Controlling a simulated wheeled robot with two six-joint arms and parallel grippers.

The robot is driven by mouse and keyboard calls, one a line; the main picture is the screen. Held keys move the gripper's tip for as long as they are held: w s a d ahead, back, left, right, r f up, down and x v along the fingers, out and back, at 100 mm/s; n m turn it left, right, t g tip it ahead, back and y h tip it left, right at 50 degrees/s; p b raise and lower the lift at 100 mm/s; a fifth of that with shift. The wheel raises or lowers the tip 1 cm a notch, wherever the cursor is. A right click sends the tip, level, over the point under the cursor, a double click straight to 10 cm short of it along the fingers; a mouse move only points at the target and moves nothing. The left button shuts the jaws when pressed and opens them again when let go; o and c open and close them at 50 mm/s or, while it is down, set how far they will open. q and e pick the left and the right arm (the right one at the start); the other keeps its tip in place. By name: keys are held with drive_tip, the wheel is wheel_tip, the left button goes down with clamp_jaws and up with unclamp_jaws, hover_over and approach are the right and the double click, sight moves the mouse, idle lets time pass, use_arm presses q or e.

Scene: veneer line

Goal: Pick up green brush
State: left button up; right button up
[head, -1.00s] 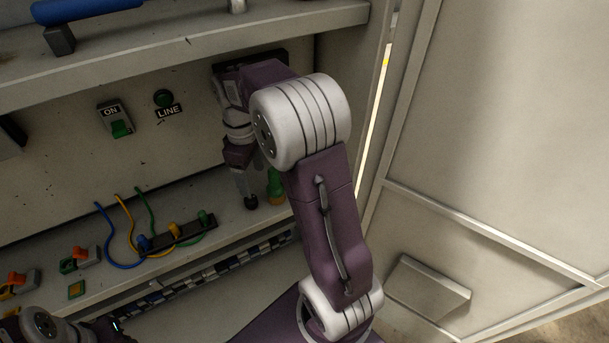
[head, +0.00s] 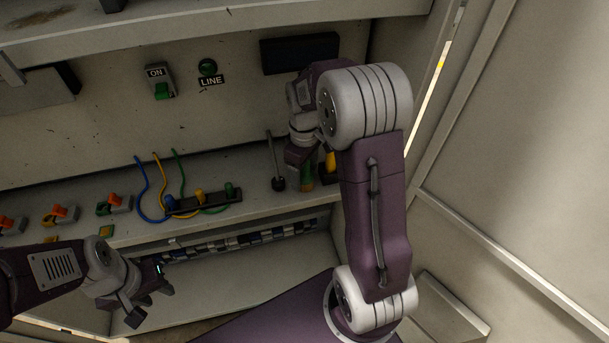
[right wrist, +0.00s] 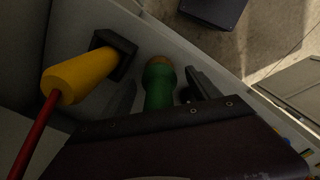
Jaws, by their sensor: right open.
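The green brush (right wrist: 158,88) shows in the right wrist view as a green handle with a tan end. It lies between the two dark fingers of my right gripper (right wrist: 160,80), which is open. I cannot tell whether either finger touches it. In the head view the green brush (head: 307,178) stands on the shelf, partly hidden by my right gripper (head: 299,168). My left gripper (head: 152,298) is at the lower left, away from the brush; its jaw state is unclear.
A yellow-handled tool (right wrist: 75,79) with a red shaft is beside the brush. A dark tool with a thin rod (head: 278,183) stands left of my right gripper. A strip of coloured plugs and cables (head: 203,204) is further left. The wall and cabinet door (head: 530,150) bound the right.

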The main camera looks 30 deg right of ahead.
sight(307, 177)
drive_tip(key=shift+f, duration=0.2)
drive_tip(key=shift+d, duration=0.1)
drive_tip(key=c, duration=1.5)
drive_tip(key=shift+r, duration=0.5)
drive_tip(key=r, duration=0.2)
drive_tip(key=s+r, duration=0.1)
drive_tip(key=r, duration=0.1)
drive_tip(key=shift+d, duration=0.1)
drive_tip(key=s+d+r, duration=0.1)
drive_tip(key=s+r, duration=0.1)
drive_tip(key=s, duration=0.1)
drive_tip(key=s+d+r, duration=0.1)
drive_tip(key=s+r, duration=0.1)
drive_tip(key=s, duration=0.2)
drive_tip(key=s+d+r, duration=0.1)
drive_tip(key=s+r, duration=0.1)
drive_tip(key=s, duration=0.1)
drive_tip(key=shift+s, duration=0.15)
